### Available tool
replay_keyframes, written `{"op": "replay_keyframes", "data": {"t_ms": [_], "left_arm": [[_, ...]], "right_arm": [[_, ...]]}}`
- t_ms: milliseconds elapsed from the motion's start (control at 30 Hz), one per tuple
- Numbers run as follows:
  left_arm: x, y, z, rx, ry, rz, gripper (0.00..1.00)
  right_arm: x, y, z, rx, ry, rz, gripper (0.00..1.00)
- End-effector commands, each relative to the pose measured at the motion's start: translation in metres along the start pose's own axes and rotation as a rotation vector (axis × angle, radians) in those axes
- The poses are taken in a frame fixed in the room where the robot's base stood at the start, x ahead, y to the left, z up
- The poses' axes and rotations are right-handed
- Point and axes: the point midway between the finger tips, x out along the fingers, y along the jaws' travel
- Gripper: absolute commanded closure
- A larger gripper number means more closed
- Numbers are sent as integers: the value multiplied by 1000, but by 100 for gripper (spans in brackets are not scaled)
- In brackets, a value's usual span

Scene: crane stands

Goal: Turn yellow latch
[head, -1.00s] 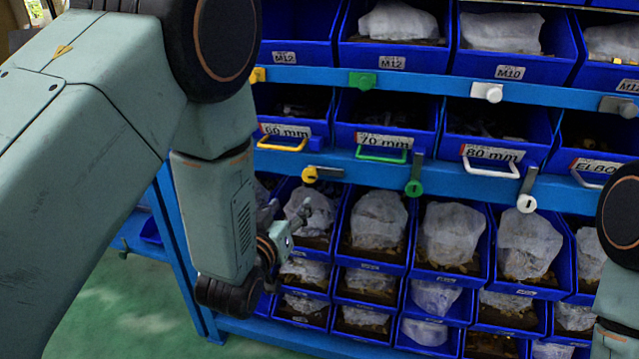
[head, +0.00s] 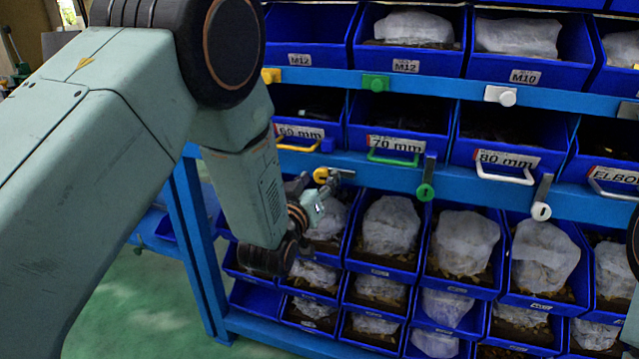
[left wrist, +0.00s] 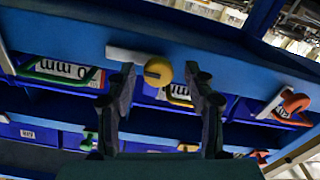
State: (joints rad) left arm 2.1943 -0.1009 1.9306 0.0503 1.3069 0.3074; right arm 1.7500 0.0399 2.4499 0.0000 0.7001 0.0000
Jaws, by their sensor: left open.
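The yellow latch (head: 321,175) is on the blue shelf rail below the yellow handle of the left drawer. Its round yellow knob is at the left and its grey lever lies about level, pointing right. My left gripper (head: 313,203) is open, just below the knob. In the left wrist view, the yellow latch (left wrist: 158,71) shows between the tips of my open left gripper (left wrist: 160,88), with its pale lever extending left past one finger. Whether a finger touches it I cannot tell. My right gripper is out of view.
A green latch (head: 425,190) and a white latch (head: 541,208) hang upright on the same rail to the right. The yellow drawer handle (head: 298,146) is just above. Blue bins with bagged parts (head: 388,226) fill the shelves below.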

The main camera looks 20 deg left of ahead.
Motion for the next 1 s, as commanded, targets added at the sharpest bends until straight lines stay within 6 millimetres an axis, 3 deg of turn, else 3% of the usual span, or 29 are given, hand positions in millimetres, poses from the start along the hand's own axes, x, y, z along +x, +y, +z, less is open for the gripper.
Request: {"op": "replay_keyframes", "data": {"t_ms": [367, 1000], "left_arm": [[5, 3, 0, 1, -1, 1, 46], [5, 3, 0, 0, 0, 0, 100]], "right_arm": [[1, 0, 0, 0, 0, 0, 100], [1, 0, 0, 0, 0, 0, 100]]}}
